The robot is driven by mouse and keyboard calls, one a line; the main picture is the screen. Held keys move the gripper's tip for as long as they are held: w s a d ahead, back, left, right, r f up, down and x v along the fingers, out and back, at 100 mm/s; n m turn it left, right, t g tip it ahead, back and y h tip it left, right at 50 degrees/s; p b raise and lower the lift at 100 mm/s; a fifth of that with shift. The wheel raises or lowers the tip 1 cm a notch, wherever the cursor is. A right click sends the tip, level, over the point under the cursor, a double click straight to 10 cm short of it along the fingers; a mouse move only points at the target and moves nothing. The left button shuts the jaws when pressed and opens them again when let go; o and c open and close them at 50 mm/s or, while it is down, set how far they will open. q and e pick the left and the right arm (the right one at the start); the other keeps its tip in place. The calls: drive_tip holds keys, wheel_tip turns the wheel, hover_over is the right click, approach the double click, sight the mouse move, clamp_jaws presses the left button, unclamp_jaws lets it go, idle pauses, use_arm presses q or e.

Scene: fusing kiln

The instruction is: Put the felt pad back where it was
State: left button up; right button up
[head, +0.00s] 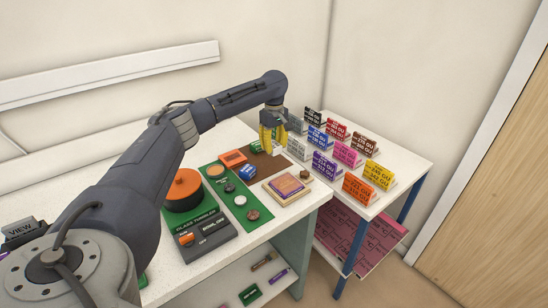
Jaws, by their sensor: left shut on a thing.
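My left gripper (273,142) reaches over the back right of the white table (215,262), with its yellow fingers pointing down. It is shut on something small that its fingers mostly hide. A small green piece (256,147) shows just left of the fingers; I cannot tell whether it is held or is the felt pad. Below the gripper lies a flat brown mat (270,166). A long green mat (226,203) lies to its left, with several small round items on it. My right gripper is not in view.
A square wooden board with a purple tile (287,187) lies at the table's right edge. An orange-topped pot (183,188) and a dark switch box (207,238) stand left of the green mat. Coloured sign cards crowd the side table (411,158).

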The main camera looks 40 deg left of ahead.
sight(274, 164)
use_arm(q)
drive_tip(key=shift+f, duration=2.7)
drive_tip(key=shift+f, duration=0.15)
drive_tip(key=o, duration=1)
wheel_tip(274, 164, up, 12)
drive_tip(key=shift+r, duration=0.15)
drive_tip(key=shift+d, duration=0.1)
